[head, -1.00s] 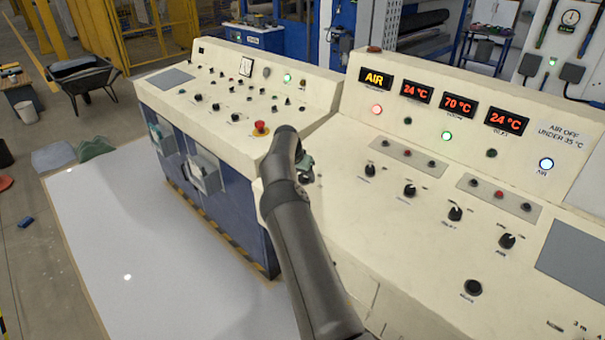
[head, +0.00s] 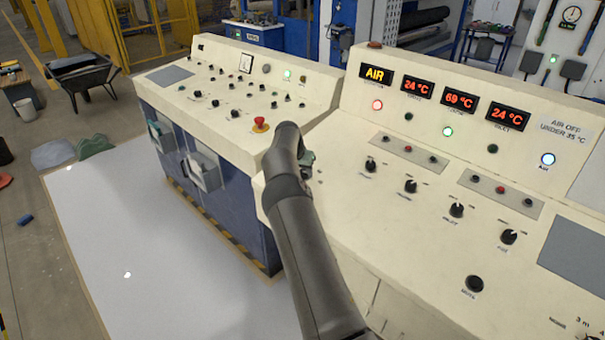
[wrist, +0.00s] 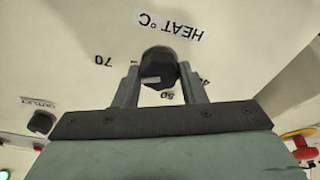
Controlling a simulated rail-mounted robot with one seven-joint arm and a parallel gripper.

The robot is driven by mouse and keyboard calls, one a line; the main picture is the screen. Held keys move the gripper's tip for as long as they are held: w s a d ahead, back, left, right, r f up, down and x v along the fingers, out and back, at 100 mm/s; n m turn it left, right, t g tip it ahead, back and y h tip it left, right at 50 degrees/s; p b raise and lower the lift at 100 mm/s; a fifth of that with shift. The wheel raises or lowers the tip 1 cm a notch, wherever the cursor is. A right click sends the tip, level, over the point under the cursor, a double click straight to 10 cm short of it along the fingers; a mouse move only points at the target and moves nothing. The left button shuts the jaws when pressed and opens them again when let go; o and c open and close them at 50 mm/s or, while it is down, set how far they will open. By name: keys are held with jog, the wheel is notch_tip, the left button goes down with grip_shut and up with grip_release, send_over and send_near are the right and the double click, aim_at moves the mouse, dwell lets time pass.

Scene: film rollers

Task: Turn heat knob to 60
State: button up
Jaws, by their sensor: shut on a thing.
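The heat knob (wrist: 160,62) is dark and faceted, under an upside-down "HEAT °C" label (wrist: 170,25) in the wrist view. My gripper (wrist: 158,82) is shut on it, one finger on each side. The numbers 70, 50 and part of 40 show around it; no 60 is visible. A pale mark shows on the knob's lower face, but I cannot tell exactly which value it points to. In the head view my arm hides the knob, and only a bit of my gripper (head: 307,160) shows. The middle red display (head: 459,101) reads 69 °C.
The cream console has more black knobs (head: 411,186) to the right and other displays reading 24 °C (head: 417,88). A red emergency button (head: 260,124) is on the left console, and a red button (wrist: 304,150) shows at right in the wrist view. An outlet knob (wrist: 41,122) is at left.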

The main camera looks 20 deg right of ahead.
jog(key=n+b, duration=0.2)
jog(key=n, duration=0.2)
jog(key=shift+f+y, duration=0.1)
jog(key=shift+y, duration=0.3)
jog(key=shift+n+y+b, duration=0.4)
jog(key=shift+n+b, duration=0.1)
jog(key=shift+n, duration=1.8)
jog(key=shift+d, duration=0.1)
jog(key=o, duration=1)
jog(key=shift+t, duration=0.3)
jog(key=b+v, duration=0.2)
jog(key=v, duration=1.5)
jog(key=shift+r, duration=0.3)
